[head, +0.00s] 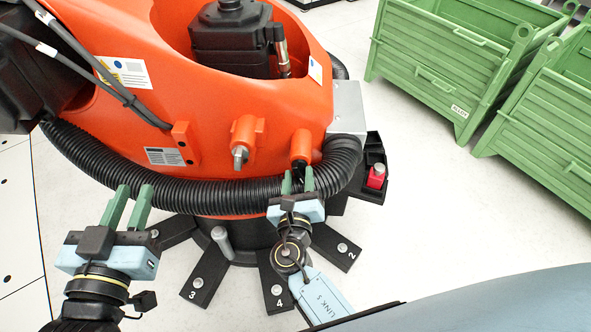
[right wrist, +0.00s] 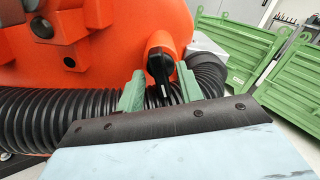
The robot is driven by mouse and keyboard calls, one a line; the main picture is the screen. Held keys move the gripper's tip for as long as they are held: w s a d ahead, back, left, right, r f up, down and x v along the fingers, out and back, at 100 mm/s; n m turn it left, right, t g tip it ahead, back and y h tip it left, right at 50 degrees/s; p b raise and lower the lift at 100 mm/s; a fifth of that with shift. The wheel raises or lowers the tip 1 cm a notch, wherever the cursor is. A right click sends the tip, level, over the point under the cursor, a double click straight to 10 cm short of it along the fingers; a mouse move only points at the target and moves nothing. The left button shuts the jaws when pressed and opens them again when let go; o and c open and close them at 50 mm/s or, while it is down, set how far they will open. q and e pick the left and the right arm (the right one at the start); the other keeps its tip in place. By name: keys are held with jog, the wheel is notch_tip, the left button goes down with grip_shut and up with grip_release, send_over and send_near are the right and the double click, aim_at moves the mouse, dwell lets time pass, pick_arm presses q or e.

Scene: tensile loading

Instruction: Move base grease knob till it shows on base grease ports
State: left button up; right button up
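A black lever-like knob (right wrist: 160,66) hangs from an orange boss on the orange machine base (head: 215,110); it looks like the base grease knob. In the head view the boss (head: 301,145) shows, with the knob mostly hidden by my right gripper. My right gripper (head: 298,174) is open, its green fingers on either side of the knob; in the right wrist view small gaps show beside it. A second boss with a grey metal fitting (head: 240,157) is to the left. Port markings are not readable. My left gripper (head: 134,189) is open and empty, left of the base.
A ribbed black hose (head: 190,185) wraps the base just below the bosses, behind my right gripper. Black numbered feet (head: 208,275) spread on the floor. A red part (head: 376,176) sits on a black bracket at right. Green crates (head: 440,75) stand further right, with free floor between.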

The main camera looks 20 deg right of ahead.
jog(key=shift+w+d, duration=0.15)
jog(key=shift+w, duration=0.1)
jog(key=shift+s, duration=0.1)
grip_shut()
